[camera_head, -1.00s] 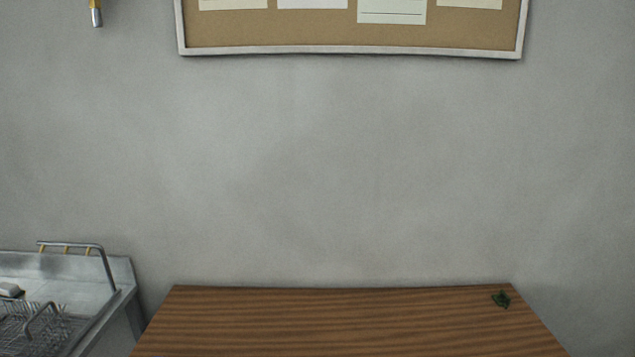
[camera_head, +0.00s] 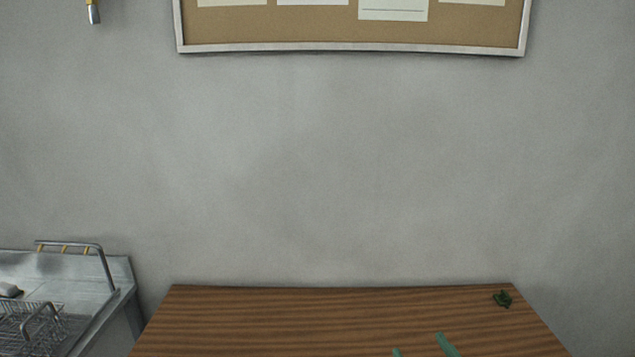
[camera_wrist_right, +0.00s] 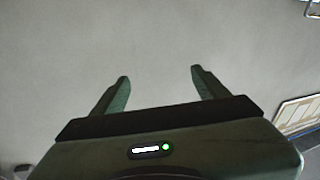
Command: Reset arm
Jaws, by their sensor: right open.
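My right gripper (camera_head: 422,347) shows only its green fingertips at the bottom edge of the head view, over the wooden table. In the right wrist view my right gripper (camera_wrist_right: 158,85) is open. Its two fingers are spread wide, with only grey wall behind them and nothing held. A small dark green object (camera_head: 502,299) lies on the table's far right corner, apart from the fingertips. My left gripper is not in the frames.
The brown wooden table (camera_head: 300,315) is otherwise bare where it shows. A metal unit (camera_head: 120,275) with a wire basket (camera_head: 22,325) stands at left. A cork board (camera_head: 300,28) hangs on the grey wall above.

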